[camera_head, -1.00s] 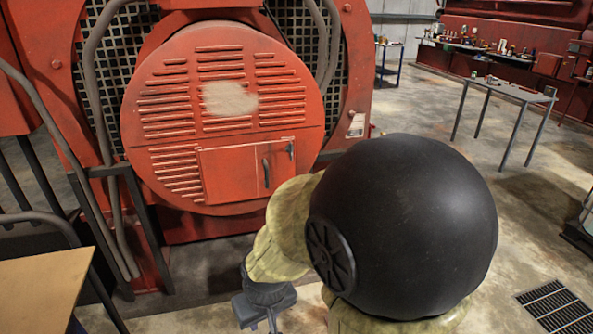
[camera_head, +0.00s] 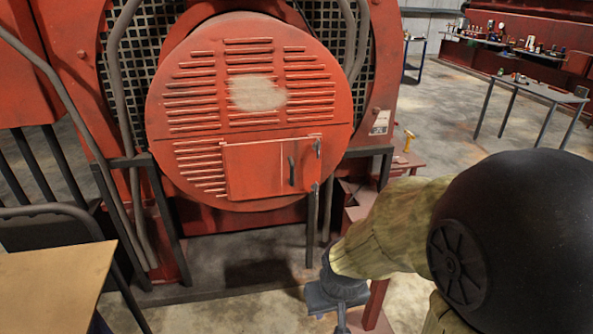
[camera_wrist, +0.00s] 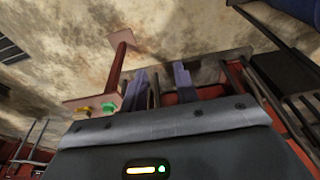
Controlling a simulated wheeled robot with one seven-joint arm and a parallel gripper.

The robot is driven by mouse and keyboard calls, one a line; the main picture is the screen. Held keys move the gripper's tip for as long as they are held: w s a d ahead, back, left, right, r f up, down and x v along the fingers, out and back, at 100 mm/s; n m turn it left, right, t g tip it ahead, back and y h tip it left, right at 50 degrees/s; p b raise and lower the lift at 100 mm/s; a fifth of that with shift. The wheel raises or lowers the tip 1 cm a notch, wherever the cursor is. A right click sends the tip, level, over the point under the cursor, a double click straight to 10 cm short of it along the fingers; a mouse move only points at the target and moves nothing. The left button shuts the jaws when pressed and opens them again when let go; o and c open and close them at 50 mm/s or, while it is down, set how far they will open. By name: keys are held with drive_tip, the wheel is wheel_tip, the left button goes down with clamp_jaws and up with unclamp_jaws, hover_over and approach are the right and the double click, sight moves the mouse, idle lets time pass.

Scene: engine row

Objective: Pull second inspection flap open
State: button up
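A red rectangular flap (camera_head: 253,171) sits low on the round, louvred red housing (camera_head: 190,120) in the head view. It looks closed, flush with the housing. A dark vertical handle (camera_head: 291,170) is on its right part, and a small dark latch (camera_head: 317,148) is near its upper right corner. Only this flap shows, so I cannot tell which number it is. My gripper (camera_wrist: 160,77) shows two separated fingers with nothing between them in the wrist view. In the head view my gripper (camera_head: 341,322) is below and right of the flap, apart from it, partly cut off by the bottom edge.
A red stand (camera_head: 408,162) with a yellow item is right of the housing. Dark posts (camera_head: 168,225) and pipes stand around the housing. A wooden tabletop (camera_head: 50,290) is at lower left. A grey table (camera_head: 540,90) is at far right, with open floor between.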

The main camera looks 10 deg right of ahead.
sight(293, 171)
drive_tip(key=w+d+r+n+t+y+p, duration=0.15)
drive_tip(key=w+t, duration=0.65)
drive_tip(key=w, duration=0.9)
drive_tip(key=w+d+r+t+y, duration=0.1)
drive_tip(key=w+r+t+y, duration=0.1)
drive_tip(key=w+r+t, duration=0.4)
drive_tip(key=shift+w+d+r+n+t, duration=0.2)
drive_tip(key=shift+d+r+n+t, duration=0.2)
drive_tip(key=shift+t, duration=0.1)
drive_tip(key=w+a+p, duration=0.1)
drive_tip(key=w+p, duration=0.1)
drive_tip(key=w, duration=0.3)
drive_tip(key=w+a+p, duration=0.1)
drive_tip(key=w+p, duration=0.1)
drive_tip(key=w, duration=0.4)
drive_tip(key=w+a+p, duration=0.1)
drive_tip(key=w+p, duration=0.1)
drive_tip(key=w, duration=0.4)
drive_tip(key=shift+w+a, duration=0.1)
drive_tip(key=shift+a, duration=0.1)
